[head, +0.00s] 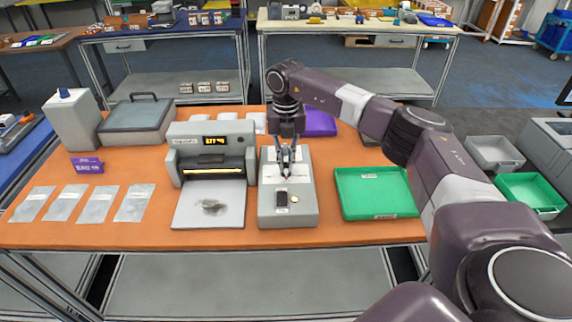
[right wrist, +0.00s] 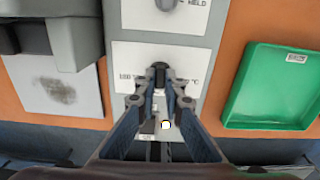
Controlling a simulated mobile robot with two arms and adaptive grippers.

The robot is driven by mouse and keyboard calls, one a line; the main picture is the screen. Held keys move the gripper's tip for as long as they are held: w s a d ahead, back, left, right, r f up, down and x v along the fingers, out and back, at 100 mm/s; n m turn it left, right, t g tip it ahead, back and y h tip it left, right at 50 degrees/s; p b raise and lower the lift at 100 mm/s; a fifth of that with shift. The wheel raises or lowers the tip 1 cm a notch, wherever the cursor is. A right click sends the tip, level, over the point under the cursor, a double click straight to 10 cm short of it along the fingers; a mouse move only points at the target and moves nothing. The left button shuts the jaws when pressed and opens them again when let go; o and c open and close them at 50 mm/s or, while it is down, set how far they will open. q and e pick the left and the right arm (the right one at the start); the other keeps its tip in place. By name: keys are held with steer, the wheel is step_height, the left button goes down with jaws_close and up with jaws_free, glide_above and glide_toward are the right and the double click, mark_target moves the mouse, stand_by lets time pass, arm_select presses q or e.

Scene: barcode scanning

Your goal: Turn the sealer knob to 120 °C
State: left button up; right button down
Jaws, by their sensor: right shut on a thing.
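The grey control box (head: 304,207) stands in the middle of the orange table, just right of the sealer (head: 211,150), whose display shows yellow characters too small to read surely. In the right wrist view the dark temperature knob (right wrist: 159,74) sits on a white label plate (right wrist: 130,57) with a "°C" mark partly covered by my fingers. My right gripper (right wrist: 160,84) points down at the box and is shut on this knob; it also shows in the head view (head: 285,172). The knob's exact setting is hidden. My left gripper is not in view.
A green tray (head: 376,214) is right of the box. Several clear bags (head: 95,205) lie at the left.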

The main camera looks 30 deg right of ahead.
mark_target(286, 165)
steer(key=n+b, duration=0.1)
steer(key=n, duration=0.2)
steer(key=shift+w+n, duration=0.1)
steer(key=shift+n, duration=0.3)
steer(key=n, duration=0.3)
steer(key=shift+n+b, duration=0.3)
steer(key=n+b, duration=0.1)
steer(key=n, duration=0.5)
steer(key=shift+r, duration=0.1)
steer(key=c, duration=2)
jaws_free()
steer(key=shift+c, duration=0.2)
step_height(286, 165, up, 12)
